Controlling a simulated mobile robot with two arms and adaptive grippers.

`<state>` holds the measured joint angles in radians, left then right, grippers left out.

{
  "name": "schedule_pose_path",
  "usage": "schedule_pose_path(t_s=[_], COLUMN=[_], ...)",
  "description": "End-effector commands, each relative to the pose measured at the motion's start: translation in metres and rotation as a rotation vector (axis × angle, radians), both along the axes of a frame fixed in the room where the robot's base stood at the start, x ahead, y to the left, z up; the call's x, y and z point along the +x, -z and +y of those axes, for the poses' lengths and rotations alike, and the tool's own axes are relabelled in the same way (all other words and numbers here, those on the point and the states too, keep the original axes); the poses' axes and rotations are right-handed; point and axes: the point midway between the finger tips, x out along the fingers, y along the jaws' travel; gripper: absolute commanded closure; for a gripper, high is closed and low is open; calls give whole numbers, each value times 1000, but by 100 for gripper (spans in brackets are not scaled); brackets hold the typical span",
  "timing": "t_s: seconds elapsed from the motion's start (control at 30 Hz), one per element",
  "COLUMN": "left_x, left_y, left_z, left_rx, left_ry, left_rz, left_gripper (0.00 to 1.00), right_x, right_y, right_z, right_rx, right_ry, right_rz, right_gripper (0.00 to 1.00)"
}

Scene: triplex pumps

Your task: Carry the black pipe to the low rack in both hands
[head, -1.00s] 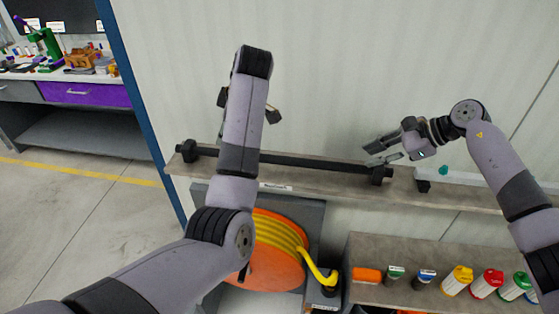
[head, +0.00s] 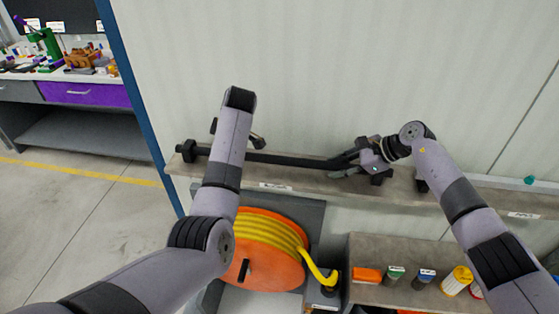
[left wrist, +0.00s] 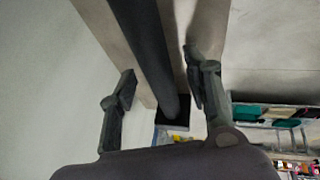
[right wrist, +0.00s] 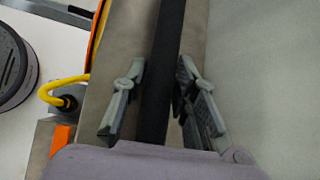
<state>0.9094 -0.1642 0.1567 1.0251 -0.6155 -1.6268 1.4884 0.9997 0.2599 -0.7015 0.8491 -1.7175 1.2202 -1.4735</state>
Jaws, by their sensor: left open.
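The black pipe (head: 290,159) lies level along a narrow grey ledge (head: 310,183) against the wall, with black blocks at its ends. My left gripper (left wrist: 160,85) is open above the pipe's left part, one finger to each side of it. My left forearm hides much of that gripper in the head view. My right gripper (head: 345,165) is open at the pipe's right part. In the right wrist view the pipe (right wrist: 162,90) runs between its fingers with gaps on both sides. I cannot tell which surface is the low rack.
Below the ledge stand an orange reel (head: 270,270) with yellow hose and a lower grey shelf (head: 400,255) with an orange block (head: 367,275) and several bottles. A workbench (head: 70,90) is at the far left. The floor on the left is clear.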

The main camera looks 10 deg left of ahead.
Motion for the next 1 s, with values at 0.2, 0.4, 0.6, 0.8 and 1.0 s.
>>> schedule_pose_path(t_s=[0.2, 0.4, 0.6, 0.8, 1.0], left_x=[0, 0, 0, 0, 0], left_y=[0, 0, 0, -1, -1], left_z=[0, 0, 0, 0, 0], left_rx=[0, 0, 0, 0, 0], left_ry=[0, 0, 1, 1, 1], left_rz=[0, 0, 0, 0, -1], left_gripper=[66, 79, 92, 100, 100], right_x=[0, 0, 0, 0, 0], right_y=[0, 0, 0, 0, -1], right_z=[0, 0, 0, 0, 0], right_rx=[0, 0, 0, 0, -1], right_ry=[0, 0, -1, -1, -2], right_rz=[0, 0, 0, 0, -1], right_gripper=[84, 97, 100, 100, 100])
